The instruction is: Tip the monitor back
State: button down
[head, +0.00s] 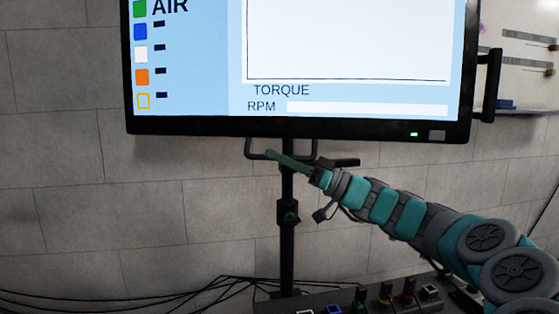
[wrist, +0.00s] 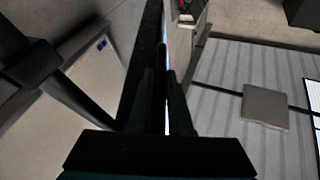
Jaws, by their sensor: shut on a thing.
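The monitor (head: 300,128) is a wide black-framed screen with a blue and white display, high on a black pole stand (head: 287,215). A thin black loop handle (head: 248,149) hangs under its lower edge. My gripper (head: 272,155) reaches in from the lower right, with its green fingers at the handle just below the monitor. In the wrist view my gripper (wrist: 163,85) has its two fingers close together, with a dark bar at their tips. The gripper is shut on the handle; the exact contact is hard to see.
A black side handle (head: 488,85) sticks out at the monitor's right edge. A dark panel with knobs (head: 383,295) stands below, with loose cables (head: 190,303) to its left. A grey block wall (head: 60,190) is behind. The space left of the pole looks clear.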

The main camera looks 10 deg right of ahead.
jog(key=s, duration=0.1)
jog(key=s+a+b, duration=0.1)
jog(key=s+b, duration=0.1)
jog(key=shift+a+r, duration=0.15)
jog(key=shift+r, duration=0.2)
jog(key=c, duration=0.8)
grip_release()
jog(key=shift+s, duration=0.1)
jog(key=shift+c, duration=0.2)
jog(key=b+v, duration=0.1)
jog(key=v, duration=0.6)
jog(key=shift+d, duration=0.4)
jog(key=shift+s+f, duration=0.1)
